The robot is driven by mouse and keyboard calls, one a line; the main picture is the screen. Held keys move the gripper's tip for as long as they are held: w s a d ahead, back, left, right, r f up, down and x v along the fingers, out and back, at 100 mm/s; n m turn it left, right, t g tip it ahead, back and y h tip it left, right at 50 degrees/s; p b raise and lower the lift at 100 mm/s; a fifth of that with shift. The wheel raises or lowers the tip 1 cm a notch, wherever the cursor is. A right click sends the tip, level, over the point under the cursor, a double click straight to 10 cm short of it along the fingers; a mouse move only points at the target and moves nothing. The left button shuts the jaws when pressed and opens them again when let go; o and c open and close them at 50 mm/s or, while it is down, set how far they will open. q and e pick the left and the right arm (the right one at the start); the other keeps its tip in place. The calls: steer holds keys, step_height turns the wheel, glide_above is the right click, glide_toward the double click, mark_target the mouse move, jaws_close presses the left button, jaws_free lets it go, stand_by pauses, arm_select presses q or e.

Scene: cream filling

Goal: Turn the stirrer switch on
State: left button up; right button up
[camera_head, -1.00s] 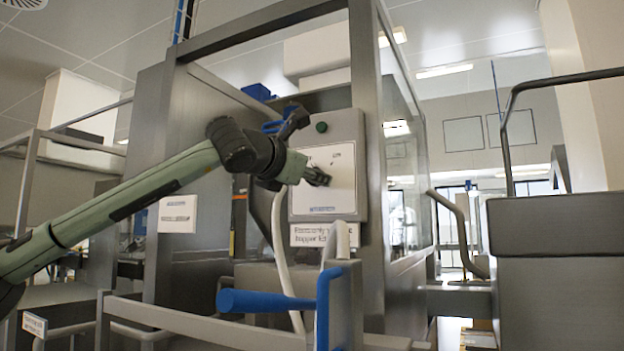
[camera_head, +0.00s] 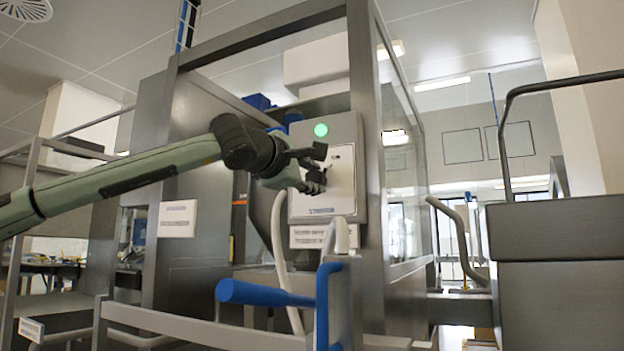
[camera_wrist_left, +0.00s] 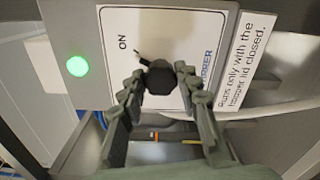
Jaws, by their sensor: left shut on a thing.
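The stirrer switch is a black rotary knob (camera_wrist_left: 159,82) on a white plate marked "STIRRER". Its pointer slants toward the "ON" label (camera_wrist_left: 122,42) in the left wrist view. My left gripper (camera_wrist_left: 159,90) has its two fingers on either side of the knob, closed on it. In the head view my left gripper (camera_head: 315,183) reaches in from the left to the white plate (camera_head: 340,185) and partly covers the knob. A round green lamp (camera_head: 321,130) above the plate glows brightly; it also shows in the left wrist view (camera_wrist_left: 77,66). My right gripper is out of view.
The grey control box (camera_head: 352,127) is mounted on a metal-framed machine. A sign below the plate (camera_wrist_left: 243,62) says to run only with the hopper lid closed. A pale hose (camera_head: 280,250) and a blue handle (camera_head: 262,294) are below. A grey cabinet (camera_head: 555,230) stands at right.

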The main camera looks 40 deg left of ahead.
arm_select(q)
steer(key=shift+m, duration=0.8)
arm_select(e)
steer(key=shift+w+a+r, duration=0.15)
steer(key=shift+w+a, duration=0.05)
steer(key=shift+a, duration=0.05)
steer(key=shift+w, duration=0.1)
arm_select(q)
steer(key=o, duration=1.2)
steer(key=shift+c, duration=0.2)
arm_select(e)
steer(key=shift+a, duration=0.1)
arm_select(q)
steer(key=v, duration=1.2)
